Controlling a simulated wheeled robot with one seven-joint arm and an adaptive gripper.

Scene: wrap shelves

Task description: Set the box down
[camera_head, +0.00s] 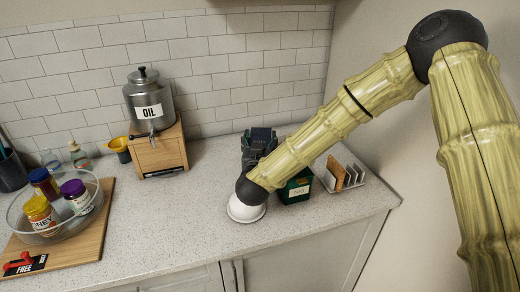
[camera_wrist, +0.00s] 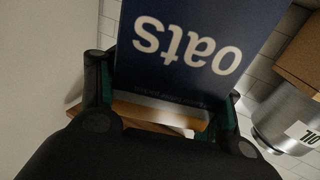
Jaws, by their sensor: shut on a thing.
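The box is dark blue with the white word "oats" (camera_wrist: 185,45), upside down in the wrist view. It stands between the two fingers of my gripper (camera_wrist: 165,105), which are shut on its sides. In the head view my gripper (camera_head: 258,143) is a dark shape above the back of the counter (camera_head: 185,220), mostly hidden by my wrist. The held box cannot be told clearly apart there. Whether its lower edge touches anything is hidden.
A green box (camera_head: 297,190) and a rack (camera_head: 345,178) stand right of my wrist. A white bowl (camera_head: 246,211) lies below it. An oil dispenser (camera_head: 149,98) on a wooden stand (camera_head: 158,152) is left. A glass bowl of jars (camera_head: 15,222) sits far left. The middle counter is clear.

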